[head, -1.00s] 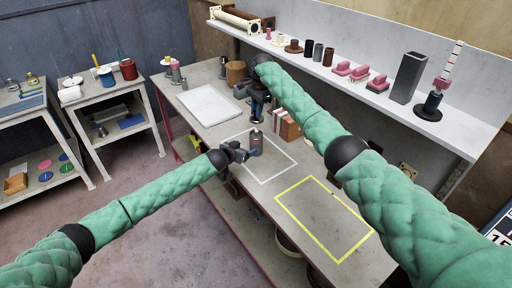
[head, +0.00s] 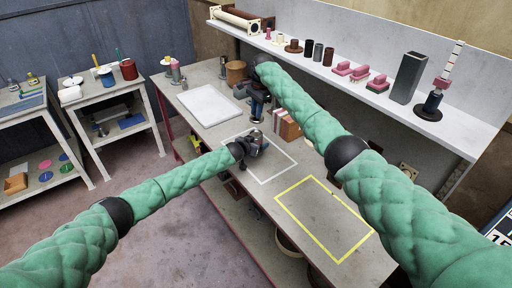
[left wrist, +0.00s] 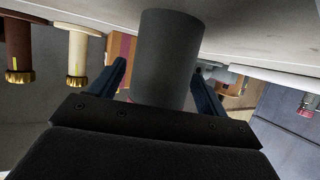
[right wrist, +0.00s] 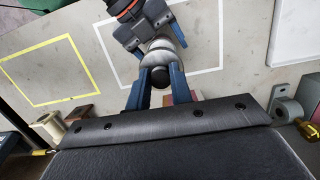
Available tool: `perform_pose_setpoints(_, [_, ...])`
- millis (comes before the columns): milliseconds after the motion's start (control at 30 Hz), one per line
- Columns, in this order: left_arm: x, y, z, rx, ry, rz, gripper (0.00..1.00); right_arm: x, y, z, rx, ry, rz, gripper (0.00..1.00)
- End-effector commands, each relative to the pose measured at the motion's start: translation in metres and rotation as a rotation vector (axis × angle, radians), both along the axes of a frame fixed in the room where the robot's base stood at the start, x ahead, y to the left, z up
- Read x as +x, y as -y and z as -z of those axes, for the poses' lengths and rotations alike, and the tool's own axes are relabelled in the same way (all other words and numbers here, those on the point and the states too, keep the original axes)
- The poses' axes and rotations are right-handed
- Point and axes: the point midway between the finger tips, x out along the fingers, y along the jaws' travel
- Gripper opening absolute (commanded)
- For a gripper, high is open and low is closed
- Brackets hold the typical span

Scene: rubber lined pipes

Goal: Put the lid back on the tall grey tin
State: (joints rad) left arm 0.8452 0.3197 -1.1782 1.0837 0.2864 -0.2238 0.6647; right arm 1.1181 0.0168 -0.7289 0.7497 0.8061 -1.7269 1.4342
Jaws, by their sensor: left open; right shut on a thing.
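The tall grey tin (head: 257,134) stands on the bench inside the white outline. In the left wrist view the tin (left wrist: 166,60) rises between my left gripper's (left wrist: 160,85) two blue fingers, which stand apart on either side with a gap showing. My left gripper (head: 250,147) also shows at the tin in the head view. My right gripper (right wrist: 163,85) is shut on a small black knob (right wrist: 160,77), which seems to belong to the lid. It is above the tin; the lid's rim and the gap to the tin are unclear.
A yellow outline (head: 325,218) marks bare bench at right. Books (head: 288,125) stand behind the tin. A white tray (head: 209,105) and brown pot (head: 236,72) lie farther left. The shelf (head: 340,77) above holds several pipes, pink-topped pieces and a dark square column (head: 408,77).

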Motion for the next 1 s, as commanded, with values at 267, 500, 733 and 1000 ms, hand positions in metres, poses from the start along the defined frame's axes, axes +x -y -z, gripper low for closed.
perform_pose_setpoints(267, [0.000, 0.000, 0.000, 0.000, 0.000, 0.000, 0.64, 0.000, 0.000, 0.000, 0.000, 0.000, 0.000, 0.00])
perform_pose_setpoints(500, [0.000, 0.000, 0.000, 0.000, 0.000, 0.000, 0.17, 0.000, 0.000, 0.000, 0.000, 0.000, 0.000, 0.00])
perform_pose_setpoints(733, [0.000, 0.000, 0.000, 0.000, 0.000, 0.000, 0.09, -0.001, -0.001, 0.008, 0.001, -0.001, 0.000, 0.00])
perform_pose_setpoints(1000, [0.000, 0.000, 0.000, -0.001, 0.001, 0.000, 0.09, -0.002, -0.002, 0.040, 0.002, -0.002, 0.000, 0.00])
